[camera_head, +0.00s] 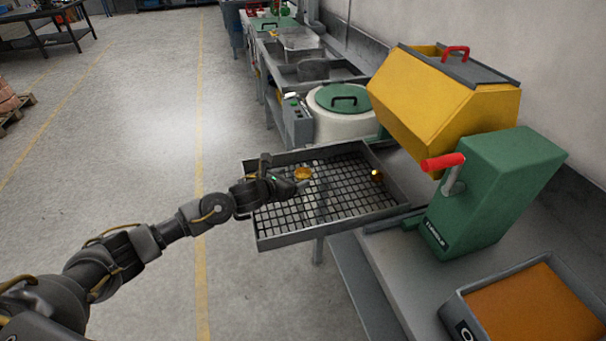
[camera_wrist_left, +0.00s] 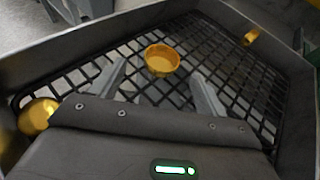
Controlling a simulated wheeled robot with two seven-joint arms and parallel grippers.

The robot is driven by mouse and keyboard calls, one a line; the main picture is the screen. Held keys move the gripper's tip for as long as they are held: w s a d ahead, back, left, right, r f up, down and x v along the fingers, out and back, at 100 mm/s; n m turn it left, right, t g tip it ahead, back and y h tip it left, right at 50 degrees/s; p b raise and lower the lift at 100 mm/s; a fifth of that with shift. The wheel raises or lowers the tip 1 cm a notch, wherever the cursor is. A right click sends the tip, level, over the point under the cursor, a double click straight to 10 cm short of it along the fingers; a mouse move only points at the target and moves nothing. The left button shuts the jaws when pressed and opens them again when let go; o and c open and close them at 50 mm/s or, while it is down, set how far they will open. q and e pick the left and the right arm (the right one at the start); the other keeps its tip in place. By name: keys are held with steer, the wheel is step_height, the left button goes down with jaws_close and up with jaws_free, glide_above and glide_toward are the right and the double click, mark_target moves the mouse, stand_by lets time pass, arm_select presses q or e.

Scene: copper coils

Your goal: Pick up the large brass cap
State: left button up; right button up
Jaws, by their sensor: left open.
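A round brass cap (camera_head: 303,173), open like a shallow cup, lies on the black grid of a grey tray (camera_head: 283,240). It also shows in the left wrist view (camera_wrist_left: 162,61), between and just beyond my fingertips. My left gripper (camera_head: 291,184) is open and empty, low over the tray, and it also shows in the left wrist view (camera_wrist_left: 158,80). A smaller-looking brass piece (camera_head: 377,175) lies at the tray's right side. Another brass piece (camera_wrist_left: 37,116) is at the left edge of the wrist view; my gripper probably hides it in the head view. My right gripper is not in view.
The tray has raised walls around the grid. A green machine (camera_head: 495,190) with a red-handled lever and a yellow hopper (camera_head: 440,100) stand to the right. A white drum with a green lid (camera_head: 343,98) stands behind. Open floor lies left.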

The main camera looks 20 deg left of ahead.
mark_target(300, 175)
arm_select(q)
steer(key=p+x, duration=0.1)
steer(key=x, duration=0.3)
steer(key=shift+d+f, duration=0.15)
steer(key=c, duration=1.1)
steer(key=shift+o, duration=0.2)
